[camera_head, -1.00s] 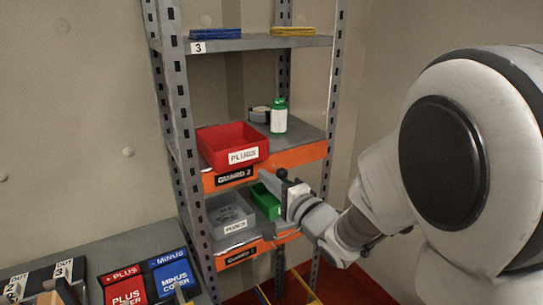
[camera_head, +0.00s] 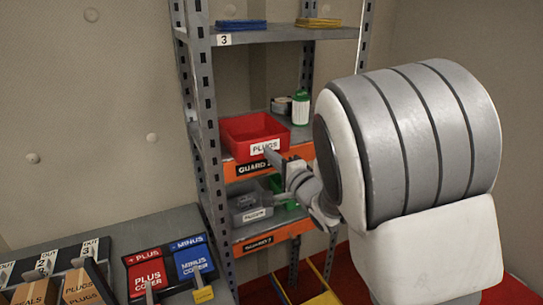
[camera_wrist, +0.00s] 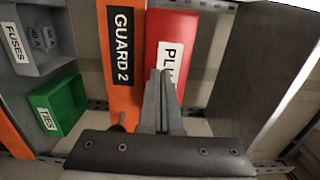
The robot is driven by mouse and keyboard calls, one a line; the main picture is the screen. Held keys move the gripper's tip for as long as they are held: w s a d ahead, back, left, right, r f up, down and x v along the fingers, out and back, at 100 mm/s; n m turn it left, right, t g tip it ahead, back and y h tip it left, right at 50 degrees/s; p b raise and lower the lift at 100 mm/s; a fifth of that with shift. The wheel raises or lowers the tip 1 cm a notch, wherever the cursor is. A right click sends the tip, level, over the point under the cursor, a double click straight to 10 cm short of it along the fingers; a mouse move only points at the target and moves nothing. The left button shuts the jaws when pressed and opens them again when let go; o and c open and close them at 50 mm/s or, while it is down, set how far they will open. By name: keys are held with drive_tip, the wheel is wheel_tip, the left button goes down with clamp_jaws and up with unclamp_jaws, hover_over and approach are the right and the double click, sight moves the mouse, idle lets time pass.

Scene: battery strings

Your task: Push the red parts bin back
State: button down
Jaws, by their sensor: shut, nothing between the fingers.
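The red parts bin (camera_head: 240,131), labelled PLUGS, sits on the middle shelf above the orange GUARD 2 strip (camera_head: 243,170). Its front edge is close to the shelf front. In the wrist view the bin's red front face (camera_wrist: 160,30) shows beside the orange strip, partly covered by my fingers. My gripper (camera_head: 270,154) is shut and empty, with its tips at the bin's front by the label. In the wrist view my closed fingers (camera_wrist: 160,75) overlap the label; whether they touch it I cannot tell.
A green-and-white bottle (camera_head: 300,108) stands on the same shelf to the right. Below are a grey FUSES bin (camera_head: 248,203) and a green TIES bin (camera_wrist: 60,105). A shelf upright (camera_head: 207,110) stands left of the red bin. Red and blue cover boxes lie on the bench at lower left.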

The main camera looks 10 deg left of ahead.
sight(253, 136)
drive_tip(key=b+x, duration=0.3)
drive_tip(key=x, duration=0.5)
drive_tip(key=shift+w+a, duration=0.2)
drive_tip(key=shift+w, duration=0.15)
drive_tip(key=shift+s, duration=0.1)
